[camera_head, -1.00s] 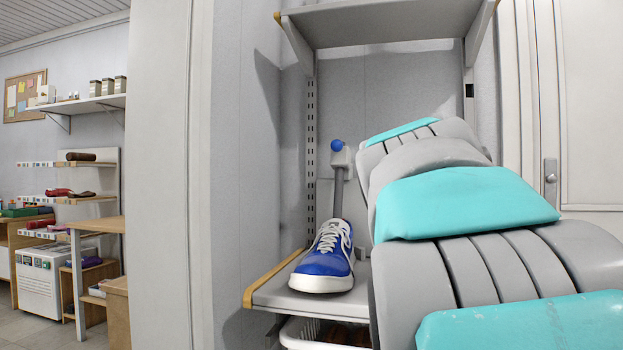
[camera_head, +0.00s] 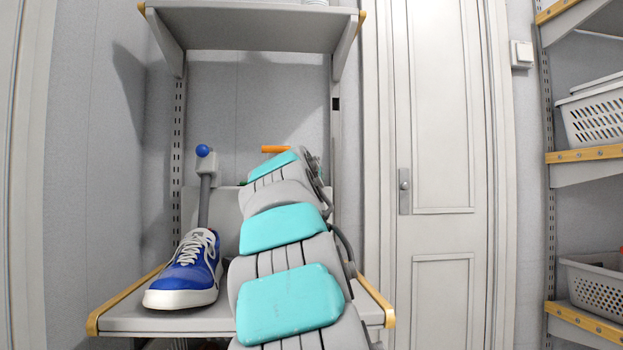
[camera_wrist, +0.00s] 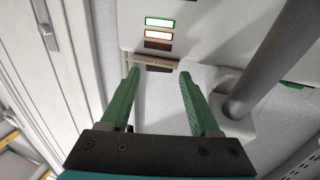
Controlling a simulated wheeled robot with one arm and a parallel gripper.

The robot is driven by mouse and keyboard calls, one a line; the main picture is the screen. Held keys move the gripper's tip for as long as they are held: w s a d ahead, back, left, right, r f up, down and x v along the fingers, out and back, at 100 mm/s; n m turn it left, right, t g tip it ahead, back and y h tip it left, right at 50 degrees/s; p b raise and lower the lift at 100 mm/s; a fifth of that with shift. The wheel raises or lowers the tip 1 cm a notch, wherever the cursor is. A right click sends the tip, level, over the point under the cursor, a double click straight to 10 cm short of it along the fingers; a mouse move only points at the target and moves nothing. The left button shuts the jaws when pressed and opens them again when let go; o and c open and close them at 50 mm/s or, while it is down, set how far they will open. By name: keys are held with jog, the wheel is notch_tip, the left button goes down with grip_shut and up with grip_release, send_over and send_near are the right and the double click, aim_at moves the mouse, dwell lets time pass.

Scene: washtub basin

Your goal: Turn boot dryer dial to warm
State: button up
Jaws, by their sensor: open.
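The boot dryer stands on the shelf in the head view, with a grey post (camera_head: 205,200) topped by a blue ball (camera_head: 202,150). In the wrist view its light panel (camera_wrist: 190,22) shows a green label (camera_wrist: 160,22), a pale orange-edged label (camera_wrist: 158,34) and a dark one below. A tan bar (camera_wrist: 155,61) with small writing lies just beyond my fingertips; I cannot tell whether it is part of the dial. My gripper (camera_wrist: 160,72) is open and empty, its green fingers pointing at the panel. My arm hides it in the head view.
A blue sneaker (camera_head: 188,268) sits on the shelf (camera_head: 125,318) at left of my arm. A thick grey tube (camera_wrist: 275,58) stands close to my right finger. An upper shelf (camera_head: 250,25) hangs above. A door (camera_head: 440,120) and baskets (camera_head: 597,112) are to the right.

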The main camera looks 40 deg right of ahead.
jog(key=shift+x, duration=2.6)
jog(key=shift+p, duration=0.35)
grip_shut()
